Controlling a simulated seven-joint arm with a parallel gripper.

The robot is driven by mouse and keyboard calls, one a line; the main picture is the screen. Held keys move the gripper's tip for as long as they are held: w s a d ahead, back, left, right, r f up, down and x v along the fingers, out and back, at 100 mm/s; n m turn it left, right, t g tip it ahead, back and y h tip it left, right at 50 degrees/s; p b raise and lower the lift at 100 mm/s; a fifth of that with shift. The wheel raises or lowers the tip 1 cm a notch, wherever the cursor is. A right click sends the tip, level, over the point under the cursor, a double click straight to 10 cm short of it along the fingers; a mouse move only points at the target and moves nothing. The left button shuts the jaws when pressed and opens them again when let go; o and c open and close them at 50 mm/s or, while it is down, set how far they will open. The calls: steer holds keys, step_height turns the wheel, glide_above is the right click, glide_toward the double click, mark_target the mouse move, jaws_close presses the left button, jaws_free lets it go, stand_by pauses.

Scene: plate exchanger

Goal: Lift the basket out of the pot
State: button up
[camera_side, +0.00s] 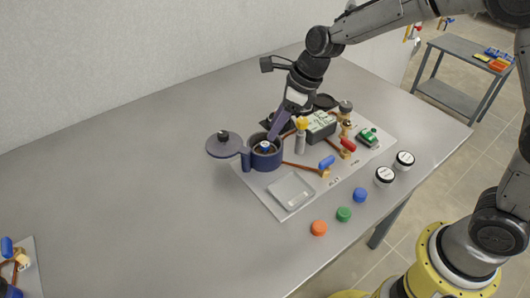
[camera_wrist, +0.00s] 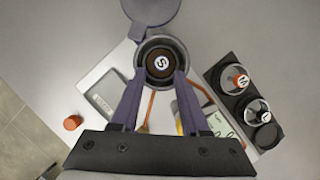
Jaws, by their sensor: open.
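The dark blue pot (camera_side: 265,160) stands on the white mat, with its round lid (camera_side: 223,146) swung open to the left. In the wrist view I look down into the pot (camera_wrist: 141,52), and the lid (camera_wrist: 150,8) lies beyond it. Inside sits the basket (camera_wrist: 160,63), a dark round piece with a white disc marked S at its middle. Its lower part is hidden in the pot. My gripper (camera_wrist: 160,78) is open, with purple fingers at the near left and right of the pot's mouth. In the side view my gripper (camera_side: 273,134) is over the pot's back right edge. I cannot tell whether the fingers touch the basket.
Close right of the pot are a grey box (camera_side: 320,128), a yellow-topped bottle (camera_side: 300,140), and red (camera_side: 348,145) and blue (camera_side: 327,162) handles. Loose orange (camera_side: 318,228), green and blue caps line the front. The table's left is mostly clear.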

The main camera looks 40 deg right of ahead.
mark_target(265, 144)
steer(key=shift+x, duration=3.05)
steer(key=shift+d, duration=0.2)
jaws_close()
